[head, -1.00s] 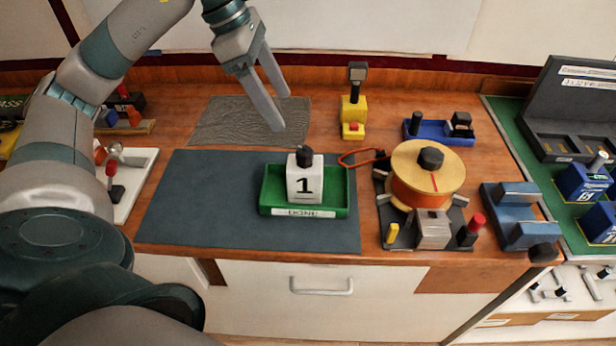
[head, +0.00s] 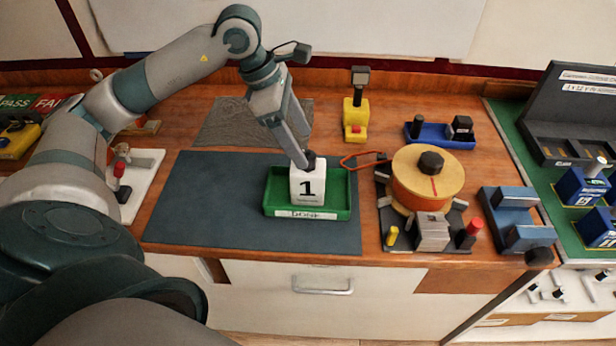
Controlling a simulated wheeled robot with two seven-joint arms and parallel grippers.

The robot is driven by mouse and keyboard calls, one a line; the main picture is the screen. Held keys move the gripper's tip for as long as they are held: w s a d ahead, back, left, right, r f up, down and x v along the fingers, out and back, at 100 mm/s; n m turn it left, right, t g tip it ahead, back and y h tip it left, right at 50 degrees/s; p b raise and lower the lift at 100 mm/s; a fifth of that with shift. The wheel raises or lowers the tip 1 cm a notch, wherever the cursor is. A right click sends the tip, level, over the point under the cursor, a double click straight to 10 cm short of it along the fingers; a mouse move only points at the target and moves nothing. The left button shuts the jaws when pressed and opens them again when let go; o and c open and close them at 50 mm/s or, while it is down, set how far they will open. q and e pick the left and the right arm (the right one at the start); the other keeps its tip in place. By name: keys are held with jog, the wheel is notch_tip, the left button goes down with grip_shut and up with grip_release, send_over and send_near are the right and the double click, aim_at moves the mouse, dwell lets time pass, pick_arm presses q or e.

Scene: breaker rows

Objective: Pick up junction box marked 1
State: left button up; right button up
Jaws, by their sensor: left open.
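The junction box marked 1 (head: 307,187) is a white block with a dark knob on top. It stands upright in a green tray (head: 339,205) with a white label on its front. My left gripper (head: 305,160) comes down from the upper left, and its fingertips are at the dark knob. The gripper is open, with the knob at or between the fingertips and partly hidden by them. I cannot tell whether the fingers touch it. My right gripper is not in view.
The tray sits on a dark mat (head: 210,210). To its right stand an orange spool (head: 420,190) and a blue fixture (head: 515,215). Behind are a yellow device (head: 355,115) and a blue tray (head: 440,138). The mat's left part is clear.

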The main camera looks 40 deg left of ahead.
aim_at(308, 154)
pick_arm(q)
jog(key=shift+p+x, duration=0.35)
jog(key=shift+x, duration=1.4)
jog(key=shift+d+f+p, duration=0.35)
jog(key=shift+f+p, duration=0.35)
jog(key=shift+p, duration=0.15)
jog(key=shift+p+x, duration=0.55)
jog(key=shift+x, duration=1.25)
jog(key=shift+w, duration=0.1)
grip_shut()
